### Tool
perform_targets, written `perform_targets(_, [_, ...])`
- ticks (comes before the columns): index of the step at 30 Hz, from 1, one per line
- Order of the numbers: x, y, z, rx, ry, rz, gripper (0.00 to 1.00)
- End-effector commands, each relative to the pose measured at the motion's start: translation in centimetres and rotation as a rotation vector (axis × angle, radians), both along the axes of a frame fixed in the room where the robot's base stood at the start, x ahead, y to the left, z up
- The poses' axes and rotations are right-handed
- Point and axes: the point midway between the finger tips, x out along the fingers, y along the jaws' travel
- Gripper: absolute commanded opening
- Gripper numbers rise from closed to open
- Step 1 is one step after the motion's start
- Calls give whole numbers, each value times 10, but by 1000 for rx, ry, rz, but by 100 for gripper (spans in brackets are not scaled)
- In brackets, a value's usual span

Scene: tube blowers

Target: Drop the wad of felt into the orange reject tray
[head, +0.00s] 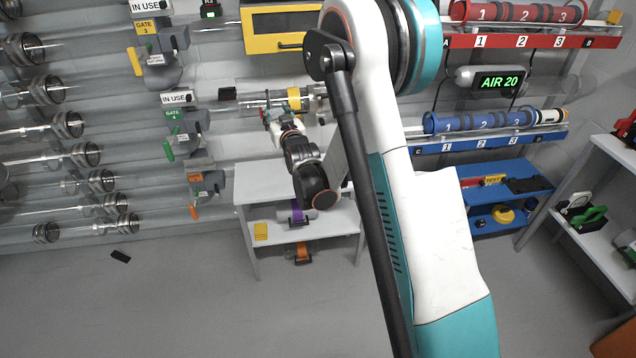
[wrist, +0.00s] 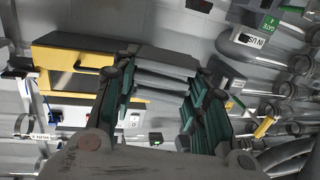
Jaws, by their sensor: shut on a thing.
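My gripper (head: 268,117) is raised in front of the back wall, close to a clear tube with a yellow band (head: 294,98). In the wrist view its dark green fingers (wrist: 163,78) stand apart with a grey thing between their tips. I cannot tell from its shape whether this is the wad of felt. No wad of felt shows clearly elsewhere. A dark orange surface (head: 616,343) is cut off at the lower right corner of the head view; it may be the orange reject tray, but too little shows to be sure.
A white two-level table (head: 262,188) stands below my gripper, with purple- and orange-banded things on its lower levels. A yellow cabinet (head: 275,43) hangs above. Clear tubes line the left wall. A blue shelf (head: 520,172) stands right. A small black piece (head: 121,256) lies on the otherwise open floor.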

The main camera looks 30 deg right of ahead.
Motion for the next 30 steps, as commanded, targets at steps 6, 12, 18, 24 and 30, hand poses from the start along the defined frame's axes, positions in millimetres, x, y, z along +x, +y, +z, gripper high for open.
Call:
perform_targets(6, [58, -68, -84, 2, 0, -71, 24])
perform_targets(12, [93, -131, -160, 1, 0, -131, 24])
perform_targets(18, [109, -178, -217, 1, 0, -175, 24])
perform_targets(24, [113, -198, -241, -1, 0, -194, 24])
perform_targets(30, [113, -200, -251, 0, 0, -195, 24])
